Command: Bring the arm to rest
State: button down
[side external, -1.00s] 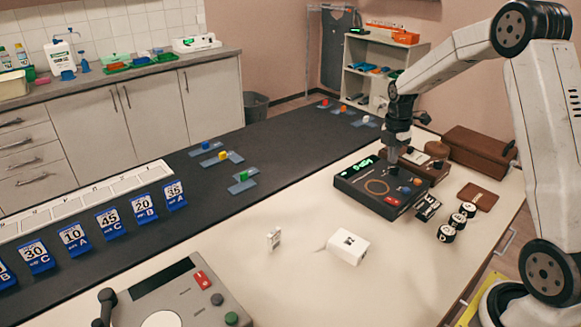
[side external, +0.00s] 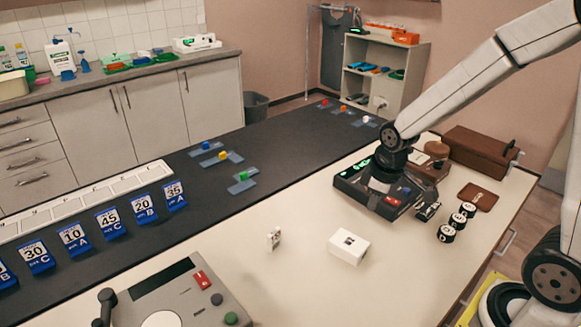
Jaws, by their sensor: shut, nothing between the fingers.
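My arm reaches in from the upper right, and its dark wrist ends in my gripper (side external: 381,184), low over a black device (side external: 352,187) with a green display. My gripper is shut and empty. The fingertips are hard to make out against the dark device, and I cannot tell whether they touch it. The wrist hides the middle of the device, while its red button (side external: 393,201) shows at the front right.
Small black-and-white cylinders (side external: 457,222), a brown pad (side external: 478,197) and brown boxes (side external: 480,149) lie close on the right. A white box (side external: 348,247) and a small white tag (side external: 274,238) stand in front. A grey console (side external: 180,298) is at front left. The pale table between is clear.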

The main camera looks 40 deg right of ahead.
jog(key=s+a+m, duration=0.4)
jog(key=s, duration=0.1)
jog(key=shift+s+a+f+t, duration=0.15)
jog(key=shift+a+f+t, duration=0.15)
jog(key=shift+f, duration=0.15)
dwell(1.2)
